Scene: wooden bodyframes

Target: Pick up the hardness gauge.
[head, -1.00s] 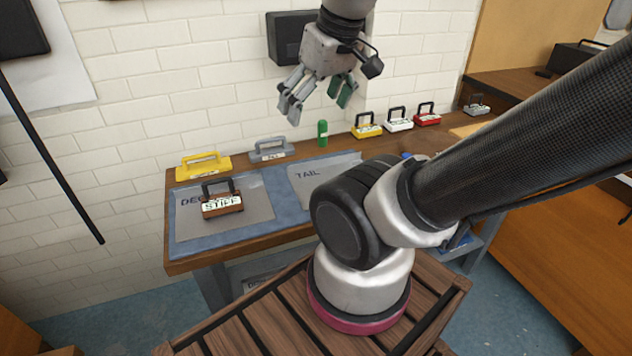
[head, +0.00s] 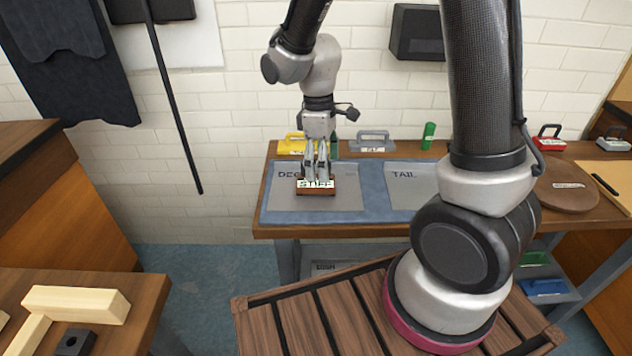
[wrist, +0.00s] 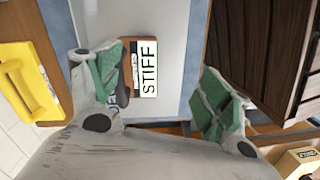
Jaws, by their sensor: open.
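A brown block with a black handle and a white label reading STIFF (head: 316,187) lies on the grey sheet marked DEC; no label legibly says hardness gauge, and this block is the one at my gripper. My gripper (head: 317,172) points down just above it, its fingers covering most of the handle. In the wrist view the STIFF block (wrist: 149,70) shows between the green-padded open fingers of my gripper (wrist: 162,82), nearer the left finger. I cannot tell whether a finger touches it. Nothing is held.
A yellow handled block (head: 291,145) and a grey one (head: 373,141) stand behind, by the wall. A green cylinder (head: 429,136) stands to their right. A red handled block (head: 549,137) is farther right. The TAIL sheet (head: 408,190) is clear.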

